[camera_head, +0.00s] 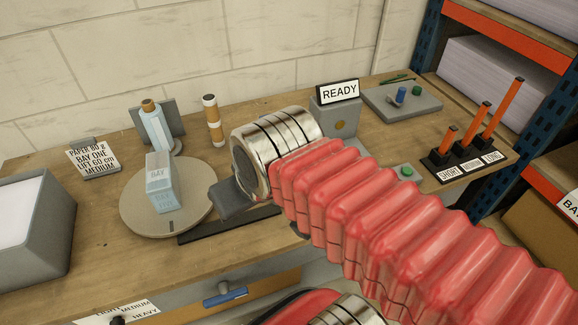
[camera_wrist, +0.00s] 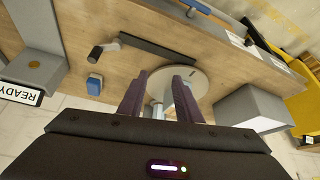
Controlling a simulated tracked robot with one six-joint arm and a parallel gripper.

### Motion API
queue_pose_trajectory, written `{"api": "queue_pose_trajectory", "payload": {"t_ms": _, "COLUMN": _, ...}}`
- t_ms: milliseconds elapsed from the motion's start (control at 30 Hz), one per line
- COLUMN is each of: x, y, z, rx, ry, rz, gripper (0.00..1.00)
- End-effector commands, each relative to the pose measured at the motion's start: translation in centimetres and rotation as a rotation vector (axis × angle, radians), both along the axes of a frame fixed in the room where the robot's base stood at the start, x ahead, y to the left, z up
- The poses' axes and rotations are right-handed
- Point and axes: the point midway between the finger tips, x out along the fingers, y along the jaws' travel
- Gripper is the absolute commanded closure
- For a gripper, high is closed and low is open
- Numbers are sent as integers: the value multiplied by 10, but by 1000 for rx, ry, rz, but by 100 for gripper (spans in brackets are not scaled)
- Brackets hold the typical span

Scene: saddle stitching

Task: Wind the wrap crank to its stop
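A dark crank-like handle with a grey end (camera_wrist: 104,50) stands on the bench in the wrist view, beside a long dark bar (camera_wrist: 157,51). I take it for the wrap crank, but its turn position is not clear. In the head view my arm hides that spot. My gripper (camera_wrist: 161,75) is open, its two dark purple fingers apart with nothing clearly held. The fingers lie in front of the round turntable (camera_wrist: 203,82), off to the side of the handle. The turntable also shows in the head view (camera_head: 135,219), carrying a pale blue block (camera_head: 160,182).
A bottle (camera_head: 154,128) and an orange-banded cylinder (camera_head: 212,121) stand at the back. A READY sign (camera_head: 339,91), orange pegs (camera_head: 483,118) and a green button (camera_head: 407,171) are on the right. A grey bin (camera_head: 62,235) stands left. A small blue block (camera_wrist: 95,84) is near the handle.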

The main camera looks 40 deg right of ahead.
Motion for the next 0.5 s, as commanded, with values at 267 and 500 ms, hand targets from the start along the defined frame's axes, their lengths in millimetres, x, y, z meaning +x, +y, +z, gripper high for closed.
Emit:
{"api": "queue_pose_trajectory", "payload": {"t_ms": 267, "x": 1, "y": 0, "z": 1, "rx": -3, "ry": 1, "rz": 4, "gripper": 61}}
{"api": "queue_pose_trajectory", "payload": {"t_ms": 500, "x": 14, "y": -9, "z": 5, "rx": -66, "ry": 40, "rz": 97, "gripper": 57}}
